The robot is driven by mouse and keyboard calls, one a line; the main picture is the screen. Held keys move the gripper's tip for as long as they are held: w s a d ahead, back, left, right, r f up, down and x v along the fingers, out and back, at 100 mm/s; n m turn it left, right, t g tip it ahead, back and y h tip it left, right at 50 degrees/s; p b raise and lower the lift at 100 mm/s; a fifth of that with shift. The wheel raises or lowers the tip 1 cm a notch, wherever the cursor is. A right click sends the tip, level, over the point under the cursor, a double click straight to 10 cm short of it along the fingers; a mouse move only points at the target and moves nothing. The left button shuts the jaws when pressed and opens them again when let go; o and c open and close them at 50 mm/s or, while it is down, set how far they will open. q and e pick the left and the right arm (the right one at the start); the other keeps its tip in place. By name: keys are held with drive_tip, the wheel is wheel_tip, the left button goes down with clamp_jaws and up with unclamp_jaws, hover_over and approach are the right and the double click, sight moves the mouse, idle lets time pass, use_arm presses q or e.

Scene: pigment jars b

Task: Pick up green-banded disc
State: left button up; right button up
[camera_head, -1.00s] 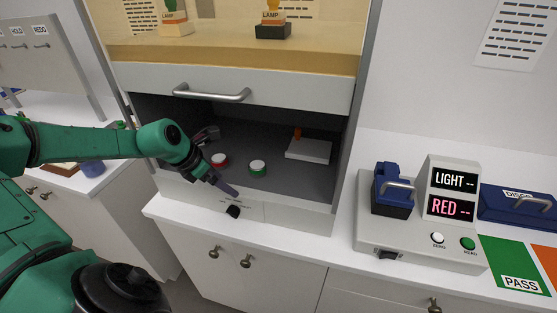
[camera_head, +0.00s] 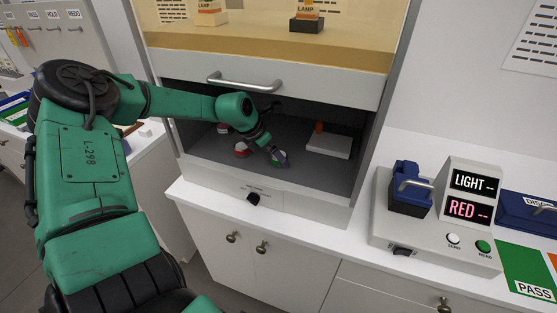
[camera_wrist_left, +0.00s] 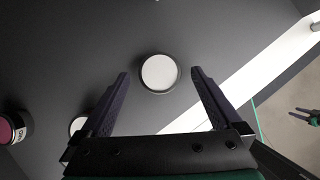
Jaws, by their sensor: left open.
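The green-banded disc (camera_wrist_left: 159,72) has a white top and stands on the dark floor of the open cabinet. In the wrist view its top lies between the tips of my left gripper's open fingers. Its band hardly shows there. In the head view my left gripper (camera_head: 279,156) is over this disc and covers much of it. I cannot tell how far the fingertips are above the floor. The red-banded disc (camera_head: 241,150) stands to the left; in the wrist view a second white top (camera_wrist_left: 77,125) is partly behind the left finger. My right gripper is out of view.
A pale block with an orange-red knob (camera_head: 328,145) stands right of the disc in the cabinet. The raised front panel with its handle (camera_head: 243,82) hangs above my arm. A jar with a pink top (camera_wrist_left: 14,128) is at the wrist view's left edge.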

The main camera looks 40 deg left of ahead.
use_arm(q)
drive_tip(key=shift+w+d+f+p, duration=0.15)
drive_tip(key=shift+w+f+p, duration=0.2)
drive_tip(key=shift+w+f, duration=0.15)
drive_tip(key=shift+s, duration=0.25)
drive_tip(key=c, duration=0.3)
clamp_jaws()
